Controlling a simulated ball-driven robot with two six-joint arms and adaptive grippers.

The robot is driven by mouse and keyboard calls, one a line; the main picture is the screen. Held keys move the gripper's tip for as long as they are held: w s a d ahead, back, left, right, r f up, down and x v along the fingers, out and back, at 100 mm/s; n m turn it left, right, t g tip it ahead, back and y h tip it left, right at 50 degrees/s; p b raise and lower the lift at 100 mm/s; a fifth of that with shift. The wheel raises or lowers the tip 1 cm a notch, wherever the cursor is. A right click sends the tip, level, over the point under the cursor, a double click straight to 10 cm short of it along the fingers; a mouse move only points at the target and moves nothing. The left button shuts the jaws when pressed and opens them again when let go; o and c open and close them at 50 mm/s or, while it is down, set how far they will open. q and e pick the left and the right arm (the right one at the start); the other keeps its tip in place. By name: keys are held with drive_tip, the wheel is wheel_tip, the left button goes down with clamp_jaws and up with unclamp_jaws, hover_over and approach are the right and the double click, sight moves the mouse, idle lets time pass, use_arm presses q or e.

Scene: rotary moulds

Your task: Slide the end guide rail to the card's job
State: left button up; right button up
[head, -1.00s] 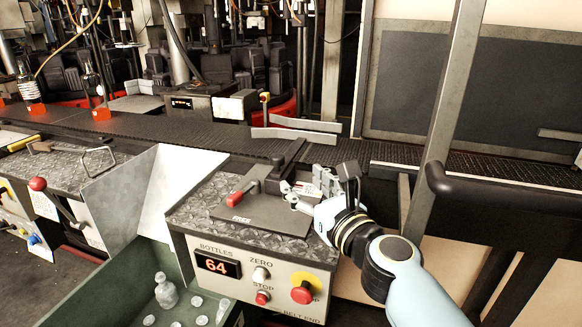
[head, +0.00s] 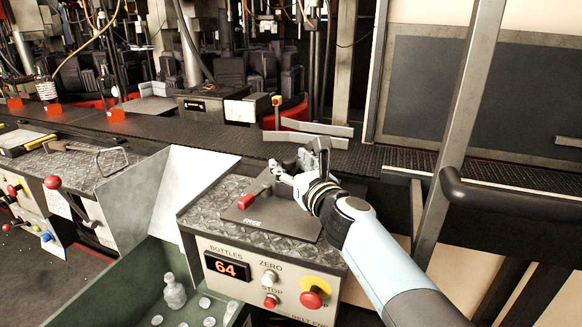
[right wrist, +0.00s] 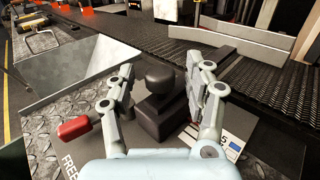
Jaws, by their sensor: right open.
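The end guide rail shows as pale grey strips (head: 305,139) over the dark belt; it also shows in the right wrist view (right wrist: 228,42). A black carriage block with a round knob (right wrist: 160,78) stands on the plate of the control box, with a dark bar behind it reaching toward the rail. My right gripper (head: 292,172) is at this knob. In the right wrist view its open fingers (right wrist: 165,82) stand on either side of the knob, not closed on it. A red lever (right wrist: 75,128) lies left of the block beside the word FREE. My left gripper is not in view.
The control box (head: 262,262) has a counter reading 64 and red buttons. A green bin (head: 120,275) with clear bottles stands at its left, below a pale metal chute (head: 185,185). A slanted metal post (head: 455,140) and black handrail (head: 510,200) stand at the right.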

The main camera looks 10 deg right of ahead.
clamp_jaws()
idle(0.3)
drive_tip(key=shift+w+d, duration=0.2)
unclamp_jaws()
drive_tip(key=shift+s, duration=0.1)
